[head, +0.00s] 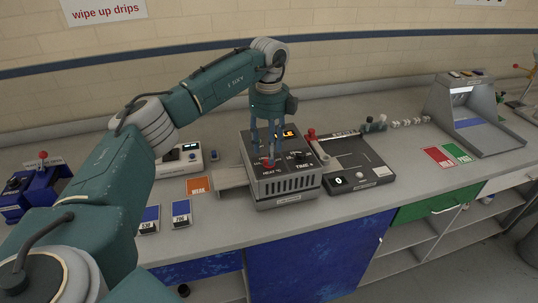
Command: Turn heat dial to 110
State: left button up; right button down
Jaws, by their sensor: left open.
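The stenter dryer (287,187) is a dark grey box with a vented front on the bench. My right gripper is out of view.
A time dial (300,156) and a lit display (290,133) are beside the fingers. A red-handled lever (311,134) rises at the dryer's right. A black-topped device (352,165) stands right of it. An orange card (198,187) lies left on the bench.

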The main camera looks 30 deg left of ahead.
pick_arm(q)
notch_tip(320, 180, up, 9)
dwell(0.7)
